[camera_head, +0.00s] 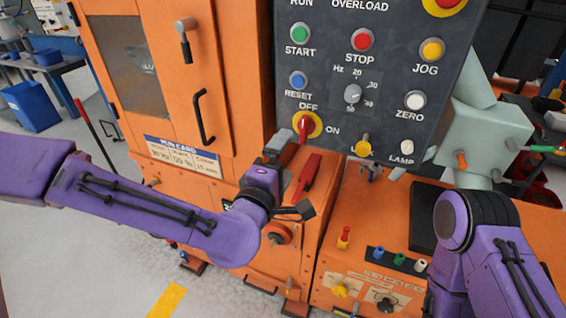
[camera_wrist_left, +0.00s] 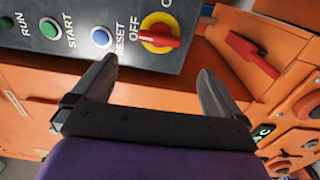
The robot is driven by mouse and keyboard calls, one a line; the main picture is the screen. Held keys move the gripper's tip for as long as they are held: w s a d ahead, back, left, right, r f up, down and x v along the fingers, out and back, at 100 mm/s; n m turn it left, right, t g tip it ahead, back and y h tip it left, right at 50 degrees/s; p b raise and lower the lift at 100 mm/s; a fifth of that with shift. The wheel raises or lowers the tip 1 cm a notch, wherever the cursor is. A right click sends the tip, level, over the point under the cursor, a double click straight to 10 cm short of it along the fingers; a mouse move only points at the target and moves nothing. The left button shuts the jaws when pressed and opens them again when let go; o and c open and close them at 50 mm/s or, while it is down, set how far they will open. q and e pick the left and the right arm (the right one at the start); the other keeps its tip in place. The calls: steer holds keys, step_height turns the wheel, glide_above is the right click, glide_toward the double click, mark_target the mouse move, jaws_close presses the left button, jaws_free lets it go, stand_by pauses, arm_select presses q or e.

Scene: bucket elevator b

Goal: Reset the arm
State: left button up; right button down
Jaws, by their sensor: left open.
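My left gripper (camera_head: 280,162) reaches in on the purple arm from the left, in front of the orange machine and just below the dark control panel (camera_head: 330,120). In the left wrist view the left gripper (camera_wrist_left: 157,72) has its two dark fingers wide apart with nothing between them. The blue RESET button (camera_wrist_left: 101,38) and the red-and-yellow OFF/ON switch (camera_wrist_left: 160,36) show beyond the fingers. A red lever (camera_wrist_left: 252,54) is right of the right finger. Part of my right arm shows at the lower right in the head view, but its gripper is out of view.
The orange machine cabinet (camera_head: 222,60) with a black door handle (camera_head: 204,118) stands behind the left arm. An orange lower console (camera_head: 350,240) with small knobs lies right of the gripper. A pale green machine body (camera_head: 485,130) is at the right. Grey floor is open at the lower left.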

stand_by(0.3)
arm_select(q)
steer(key=s+a+f+m+g+y, duration=0.2)
steer(key=s+a+f+g, duration=0.15)
steer(key=f, duration=0.65)
steer(key=s+a+f+m+g+y, duration=0.1)
steer(key=s+a+f+g, duration=0.3)
steer(key=f, duration=0.6)
steer(key=s+a+f+m+g+y, duration=0.15)
steer(key=a+f, duration=0.35)
steer(key=f, duration=0.5)
steer(key=s+a+f+m+g+y, duration=0.1)
steer(key=s+a+f, duration=0.3)
steer(key=s, duration=0.3)
steer(key=s+a+f+m+g+y, duration=0.1)
steer(key=s+a+f+g+y, duration=0.1)
steer(key=s+a+f, duration=0.2)
steer(key=s+a+f+m+g+y, duration=0.1)
steer(key=s+a+f+g, duration=0.1)
steer(key=s+a, duration=0.4)
steer(key=s+f, duration=0.1)
steer(key=s, duration=0.2)
steer(key=shift+s+a+f, duration=0.2)
steer(key=shift+s+f, duration=0.1)
steer(key=shift+f, duration=0.1)
steer(key=shift+y, duration=0.25)
